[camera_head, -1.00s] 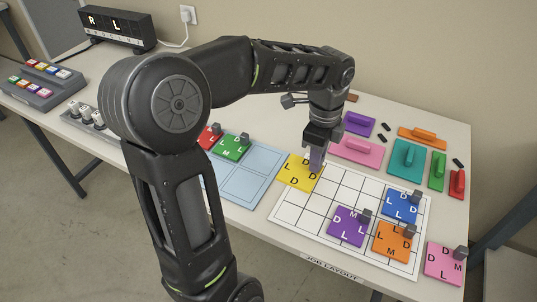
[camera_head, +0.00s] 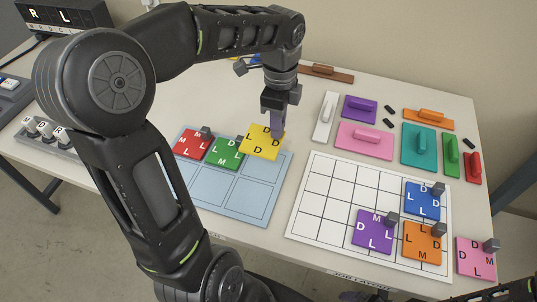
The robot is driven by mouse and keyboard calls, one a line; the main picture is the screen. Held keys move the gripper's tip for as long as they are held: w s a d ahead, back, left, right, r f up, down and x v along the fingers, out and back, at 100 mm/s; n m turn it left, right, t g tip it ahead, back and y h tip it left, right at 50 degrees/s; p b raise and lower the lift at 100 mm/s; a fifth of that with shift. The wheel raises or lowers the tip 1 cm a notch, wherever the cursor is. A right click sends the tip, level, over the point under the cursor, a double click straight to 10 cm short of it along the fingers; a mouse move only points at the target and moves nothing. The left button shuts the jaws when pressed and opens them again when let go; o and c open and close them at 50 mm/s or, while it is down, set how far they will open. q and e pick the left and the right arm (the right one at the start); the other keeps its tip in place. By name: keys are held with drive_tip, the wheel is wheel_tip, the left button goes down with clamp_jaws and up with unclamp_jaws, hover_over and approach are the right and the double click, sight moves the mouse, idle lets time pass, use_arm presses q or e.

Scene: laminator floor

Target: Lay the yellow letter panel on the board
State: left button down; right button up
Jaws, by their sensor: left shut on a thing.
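The yellow letter panel (camera_head: 262,142) is at the upper right of the pale blue mat (camera_head: 235,200), just right of the green panel. My left gripper (camera_head: 274,122) comes down from above and is shut on its upright grip, which the fingers hide. I cannot tell how high the panel is above the mat. The board (camera_head: 328,222) is a white grid to the right. It bears a blue panel (camera_head: 421,200), a purple panel (camera_head: 372,232) and an orange panel (camera_head: 420,242) on its right side. Its left columns are bare. Dark parts of my right arm show at the bottom edge.
A red panel (camera_head: 188,145) and a green panel (camera_head: 223,154) lie on the mat. A pink panel (camera_head: 474,258) lies right of the board. Several handled blocks, such as the teal one (camera_head: 419,148), lie behind the board. A lit letter display (camera_head: 66,17) stands at the back left.

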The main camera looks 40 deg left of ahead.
use_arm(q)
drive_tip(key=shift+f, duration=1.85)
drive_tip(key=shift+f, duration=2.5)
drive_tip(key=shift+f, duration=0.2)
drive_tip(key=c, duration=1.3)
unclamp_jaws()
drive_tip(key=shift+r, duration=0.15)
wheel_tip(320, 180, up, 12)
drive_tip(key=shift+r, duration=0.1)
